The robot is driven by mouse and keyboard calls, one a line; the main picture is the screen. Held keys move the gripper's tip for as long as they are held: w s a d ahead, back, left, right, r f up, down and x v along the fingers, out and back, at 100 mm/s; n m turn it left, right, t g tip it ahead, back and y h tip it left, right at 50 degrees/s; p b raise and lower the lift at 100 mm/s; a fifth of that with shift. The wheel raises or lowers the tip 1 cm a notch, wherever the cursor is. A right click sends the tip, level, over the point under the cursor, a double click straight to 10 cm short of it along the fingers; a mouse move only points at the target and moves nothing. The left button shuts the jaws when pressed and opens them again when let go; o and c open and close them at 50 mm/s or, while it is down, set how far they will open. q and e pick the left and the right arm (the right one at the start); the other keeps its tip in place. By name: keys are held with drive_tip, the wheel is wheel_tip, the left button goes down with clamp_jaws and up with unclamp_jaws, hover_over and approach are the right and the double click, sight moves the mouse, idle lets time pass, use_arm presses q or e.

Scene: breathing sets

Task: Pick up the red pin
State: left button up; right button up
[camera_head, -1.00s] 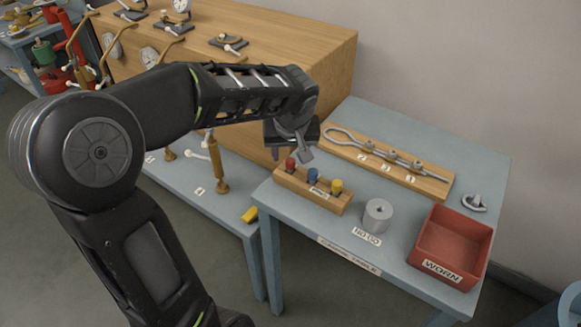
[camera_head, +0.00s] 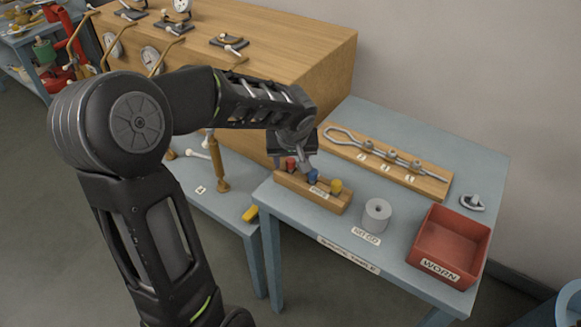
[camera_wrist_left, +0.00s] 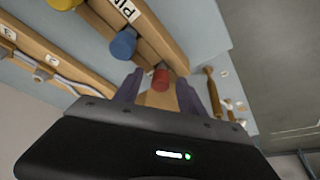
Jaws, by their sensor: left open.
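The red pin (camera_head: 291,164) stands upright in the left end of a wooden pin block (camera_head: 313,195) on the blue-grey table. It also shows in the left wrist view (camera_wrist_left: 160,79). My left gripper (camera_head: 295,162) is open, with its fingers around the red pin from above. In the left wrist view the two fingertips (camera_wrist_left: 158,90) lie on either side of the pin; whether they touch it I cannot tell. A blue pin (camera_head: 313,176) and a yellow pin (camera_head: 336,186) stand in the same block. My right gripper is not in view.
A grey cylinder (camera_head: 376,216) stands right of the block. A red bin (camera_head: 447,245) labelled WORN is at the table's right. A wooden board (camera_head: 425,183) with a metal rod lies behind. A large wooden cabinet (camera_head: 300,50) stands close behind my left arm.

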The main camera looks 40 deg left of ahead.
use_arm(q)
drive_tip(key=shift+c, duration=0.5)
clamp_jaws()
